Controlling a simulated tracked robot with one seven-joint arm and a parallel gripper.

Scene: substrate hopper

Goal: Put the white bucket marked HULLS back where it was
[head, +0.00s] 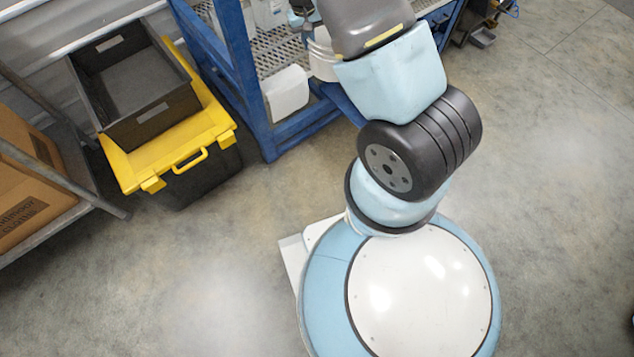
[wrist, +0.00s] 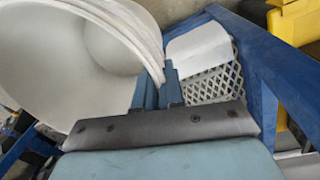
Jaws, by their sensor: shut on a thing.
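A white bucket (wrist: 100,40) fills the upper left of the wrist view, its open mouth and smooth inside facing the camera. My gripper (wrist: 160,88) is shut on the bucket's rim, with the two blue fingers close together at the rim's right edge. In the head view a white rounded body, apparently the same bucket (head: 322,58), shows partly behind my arm at the blue rack (head: 262,108). No HULLS marking can be read in either view. The bucket's underside and whatever bears it are hidden.
The rack has a perforated metal shelf (head: 278,50) with a white block-like container (head: 287,92) at its front and white containers (head: 268,12) behind. Left of it, a dark bin (head: 135,85) sits on a yellow-lidded tote (head: 205,125). A cardboard box (head: 25,185) stands farther left.

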